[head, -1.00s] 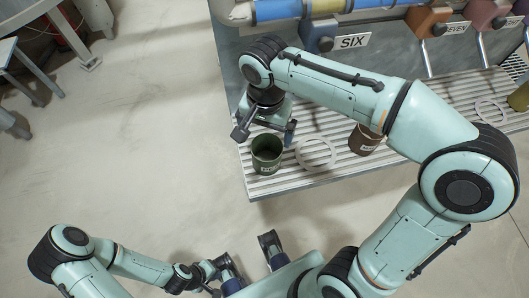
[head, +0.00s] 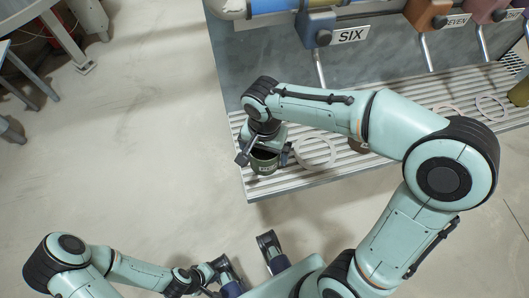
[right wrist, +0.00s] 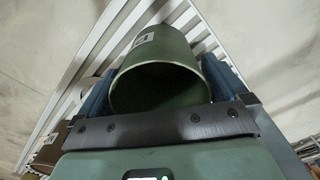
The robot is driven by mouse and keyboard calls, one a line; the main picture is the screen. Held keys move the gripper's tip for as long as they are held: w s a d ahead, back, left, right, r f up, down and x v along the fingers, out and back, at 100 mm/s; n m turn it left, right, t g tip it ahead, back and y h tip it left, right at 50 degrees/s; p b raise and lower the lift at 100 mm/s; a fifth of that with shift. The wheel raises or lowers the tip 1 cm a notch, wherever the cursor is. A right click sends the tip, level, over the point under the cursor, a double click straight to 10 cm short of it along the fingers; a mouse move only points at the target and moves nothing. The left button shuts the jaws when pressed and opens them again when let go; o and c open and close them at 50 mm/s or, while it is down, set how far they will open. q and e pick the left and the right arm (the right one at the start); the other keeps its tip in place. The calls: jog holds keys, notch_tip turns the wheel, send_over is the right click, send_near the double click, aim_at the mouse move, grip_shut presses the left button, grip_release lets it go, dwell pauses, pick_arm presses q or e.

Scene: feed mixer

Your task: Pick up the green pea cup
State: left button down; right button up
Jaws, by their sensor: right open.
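The green pea cup (head: 264,166) stands upright on the slatted tray, near its left front corner, with a pale label on its front. My right gripper (head: 266,155) is open and down at the cup, with one finger on each side and its upper part hidden by the hand. In the right wrist view, the cup (right wrist: 160,75) lies between the blue fingers (right wrist: 158,92), its open mouth facing the palm. I cannot tell whether the fingers touch it. My left gripper (head: 246,255) is open and empty at the bottom of the head view.
The slatted tray (head: 330,178) runs along the machine under the SIX dispenser (head: 318,30). A pale ring (head: 316,152) lies right of the cup. A brown cup (head: 358,146) is mostly hidden behind my right arm. The floor left of the tray is clear.

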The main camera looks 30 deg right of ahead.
jog(key=c, duration=0.8)
jog(key=shift+r, duration=0.15)
